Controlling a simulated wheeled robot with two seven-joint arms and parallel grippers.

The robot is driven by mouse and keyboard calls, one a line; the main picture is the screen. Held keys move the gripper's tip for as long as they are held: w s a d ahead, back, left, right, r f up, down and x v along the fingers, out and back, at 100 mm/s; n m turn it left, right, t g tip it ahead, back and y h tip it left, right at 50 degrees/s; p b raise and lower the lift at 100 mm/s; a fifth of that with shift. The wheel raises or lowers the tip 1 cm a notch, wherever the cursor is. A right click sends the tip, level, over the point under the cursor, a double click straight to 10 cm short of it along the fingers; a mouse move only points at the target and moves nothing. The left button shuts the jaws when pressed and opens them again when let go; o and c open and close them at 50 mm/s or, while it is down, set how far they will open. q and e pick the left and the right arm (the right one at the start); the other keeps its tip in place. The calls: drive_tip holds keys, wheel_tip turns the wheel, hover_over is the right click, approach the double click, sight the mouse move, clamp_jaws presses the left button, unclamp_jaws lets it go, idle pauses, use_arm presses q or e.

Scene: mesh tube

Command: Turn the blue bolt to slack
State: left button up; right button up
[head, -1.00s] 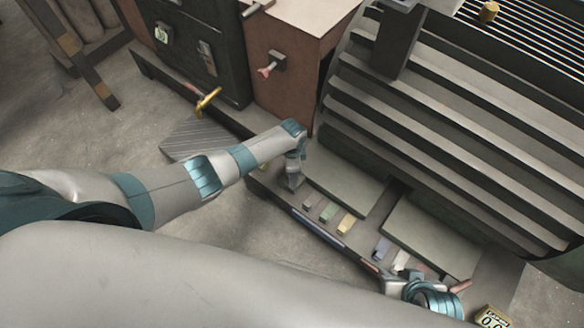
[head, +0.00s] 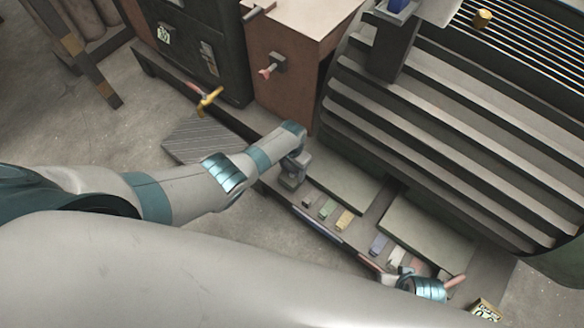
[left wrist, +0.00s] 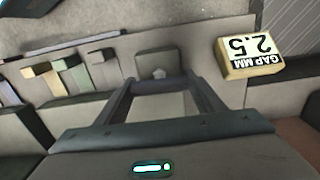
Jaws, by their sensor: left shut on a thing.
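My left gripper (head: 291,182) points down at the left end of the dark base, beside a grey-green plate (head: 340,185). In the left wrist view its two fingers (left wrist: 160,84) close on a small greyish bolt head (left wrist: 160,73) in front of a dark block (left wrist: 157,62). Its blue colour does not show clearly, and the head view hides it behind the gripper.
Several coloured small blocks (head: 343,219) lie along the base's front edge. A large finned housing (head: 440,130) fills the right. A yellow label (head: 487,310) sits at lower right. Bare floor (head: 255,230) lies in front.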

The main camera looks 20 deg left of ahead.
idle(0.3)
use_arm(q)
drive_tip(key=o, duration=1.1)
drive_tip(key=shift+c, duration=0.2)
drive_tip(key=shift+r, duration=0.1)
